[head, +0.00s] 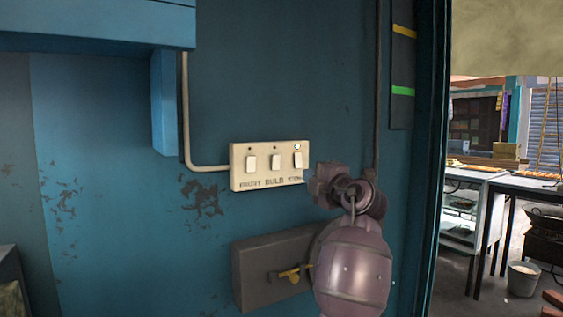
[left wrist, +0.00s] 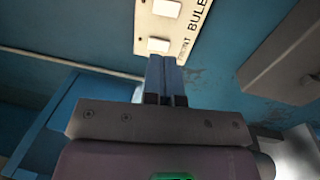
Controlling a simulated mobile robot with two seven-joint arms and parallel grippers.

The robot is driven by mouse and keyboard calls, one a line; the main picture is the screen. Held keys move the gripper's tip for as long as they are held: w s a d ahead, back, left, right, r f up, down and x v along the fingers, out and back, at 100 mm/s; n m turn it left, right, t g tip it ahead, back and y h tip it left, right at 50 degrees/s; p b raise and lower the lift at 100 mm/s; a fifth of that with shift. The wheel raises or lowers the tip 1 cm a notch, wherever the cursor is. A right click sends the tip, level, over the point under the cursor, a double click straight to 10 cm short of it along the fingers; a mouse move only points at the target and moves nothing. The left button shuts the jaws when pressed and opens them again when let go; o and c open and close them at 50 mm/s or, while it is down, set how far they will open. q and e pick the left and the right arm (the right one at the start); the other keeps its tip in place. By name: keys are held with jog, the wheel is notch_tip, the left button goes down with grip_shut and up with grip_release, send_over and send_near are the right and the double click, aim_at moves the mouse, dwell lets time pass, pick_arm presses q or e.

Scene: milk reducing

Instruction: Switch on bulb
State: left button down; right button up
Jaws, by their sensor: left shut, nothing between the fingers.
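A cream switch panel (head: 262,176) with three white rocker switches is fixed to the blue wall. The middle switch (head: 275,161) sits above the word "BULB"; in the left wrist view it is the upper one (left wrist: 166,8). The left-hand switch (head: 251,163) shows lower in the left wrist view (left wrist: 158,46). My left gripper (head: 312,182) is just right of the panel in the head view. In the left wrist view its closed, empty fingers (left wrist: 166,62) point at the panel, their tips just below the left-hand switch. I cannot tell whether they touch it. My right gripper is out of view.
A blue ledge (head: 100,22) juts out at upper left. A doorway at right shows tables and a bucket (head: 524,279).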

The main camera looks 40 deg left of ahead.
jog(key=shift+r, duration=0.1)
pick_arm(q)
jog(key=p, duration=0.3)
send_near(277, 158)
jog(key=a, duration=0.1)
jog(key=p+x, duration=0.2)
jog(key=x, duration=0.3)
jog(key=shift+w+a+r, duration=0.1)
jog(key=shift+w+a, duration=0.3)
jog(key=shift+a, duration=0.35)
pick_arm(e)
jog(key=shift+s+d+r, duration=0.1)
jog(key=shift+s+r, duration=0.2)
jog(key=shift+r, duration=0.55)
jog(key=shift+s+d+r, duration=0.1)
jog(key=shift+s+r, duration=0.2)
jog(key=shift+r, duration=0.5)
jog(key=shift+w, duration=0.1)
